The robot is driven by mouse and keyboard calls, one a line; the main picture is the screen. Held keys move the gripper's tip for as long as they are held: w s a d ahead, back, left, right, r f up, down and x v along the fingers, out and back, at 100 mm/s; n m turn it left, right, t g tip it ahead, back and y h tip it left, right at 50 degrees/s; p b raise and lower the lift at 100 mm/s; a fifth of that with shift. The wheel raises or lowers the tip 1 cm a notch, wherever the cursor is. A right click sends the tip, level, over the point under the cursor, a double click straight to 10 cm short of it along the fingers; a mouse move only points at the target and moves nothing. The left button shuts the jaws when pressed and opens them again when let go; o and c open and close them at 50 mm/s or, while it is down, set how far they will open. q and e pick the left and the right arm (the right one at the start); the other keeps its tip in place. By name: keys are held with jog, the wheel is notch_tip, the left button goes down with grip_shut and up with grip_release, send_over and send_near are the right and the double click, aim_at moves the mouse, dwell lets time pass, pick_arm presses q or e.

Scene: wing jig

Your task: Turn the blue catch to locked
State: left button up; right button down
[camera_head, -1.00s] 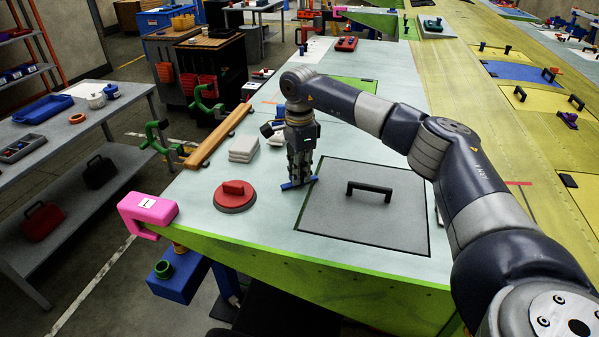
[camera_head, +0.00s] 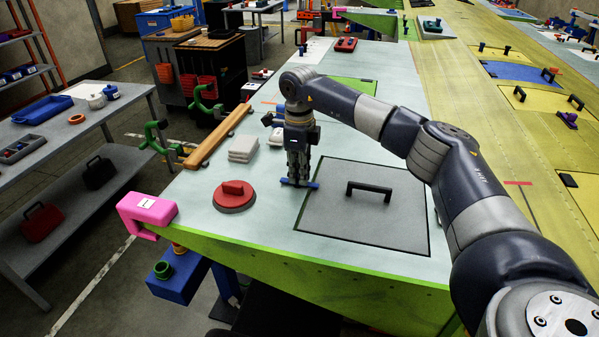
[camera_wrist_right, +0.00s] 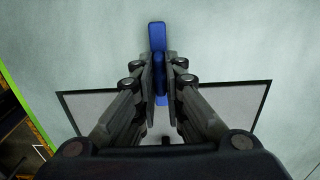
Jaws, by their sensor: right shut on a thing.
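The blue catch (camera_head: 311,185) is a narrow bar at the left edge of the grey hatch panel (camera_head: 410,225). In the head view it lies across the panel's edge, roughly left to right. In the right wrist view the catch (camera_wrist_right: 158,42) points up the picture between the fingers. My right gripper (camera_head: 299,181) points down and is shut on the middle of the catch. In the wrist view the right gripper's fingers (camera_wrist_right: 160,78) press on both sides of it. The fingers hide part of the catch. My left gripper is not in view.
A black handle (camera_head: 369,188) stands up from the hatch panel. A red round lid (camera_head: 234,197), stacked white pads (camera_head: 244,149) and a wooden bar (camera_head: 217,138) lie to the left. A pink clamp (camera_head: 148,209) grips the front left corner.

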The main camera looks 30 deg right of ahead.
aim_at(298, 175)
jog(key=shift+w+r, duration=0.15)
jog(key=shift+r, duration=0.05)
dwell(0.3)
jog(key=c, duration=1.8)
grip_release()
jog(key=shift+o, duration=0.6)
jog(key=shift+f, duration=0.1)
notch_tip(298, 175, up, 12)
jog(key=shift+a+f, duration=0.1)
